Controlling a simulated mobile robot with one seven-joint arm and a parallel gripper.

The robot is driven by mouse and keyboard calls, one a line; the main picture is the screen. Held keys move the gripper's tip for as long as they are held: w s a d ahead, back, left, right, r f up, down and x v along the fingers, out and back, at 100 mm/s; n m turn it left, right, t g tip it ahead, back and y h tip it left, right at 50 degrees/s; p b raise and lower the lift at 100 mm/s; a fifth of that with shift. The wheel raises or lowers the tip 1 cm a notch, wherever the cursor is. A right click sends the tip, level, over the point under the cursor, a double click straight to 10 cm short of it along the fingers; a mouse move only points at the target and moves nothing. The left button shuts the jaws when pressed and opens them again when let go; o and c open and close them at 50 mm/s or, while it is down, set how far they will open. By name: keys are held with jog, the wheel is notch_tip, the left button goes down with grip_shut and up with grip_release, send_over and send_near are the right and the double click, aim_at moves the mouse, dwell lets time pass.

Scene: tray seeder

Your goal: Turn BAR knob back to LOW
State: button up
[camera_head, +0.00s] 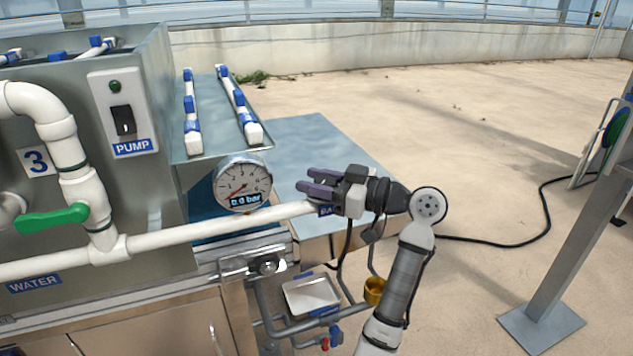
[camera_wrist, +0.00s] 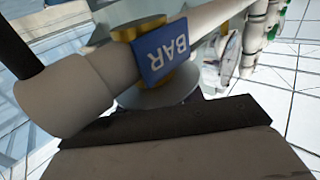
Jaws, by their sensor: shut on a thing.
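The blue BAR label (camera_head: 326,210) is partly hidden beside my gripper on the white pipe. It shows upside down in the wrist view (camera_wrist: 165,50), on a brass-coloured fitting (camera_wrist: 183,78). Next to it is a grey round part, the BAR knob (camera_wrist: 165,95), partly hidden behind my dark fingers. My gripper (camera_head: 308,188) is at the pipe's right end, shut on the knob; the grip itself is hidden. The knob's mark and any LOW marking cannot be seen. The round pressure gauge (camera_head: 243,185) left of my gripper shows 0.0 bar on its display.
The white pipe (camera_head: 210,229) runs left to a green-handled valve (camera_head: 52,217). A PUMP switch (camera_head: 123,120) is on the metal housing. Below my gripper are a small metal tray (camera_head: 311,296) and a brass cup (camera_head: 374,290). Open floor lies right, with a grey post (camera_head: 575,225).

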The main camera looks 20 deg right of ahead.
jog(key=o, duration=1)
jog(key=b+v, duration=0.2)
jog(key=v, duration=1.2)
jog(key=shift+a, duration=0.1)
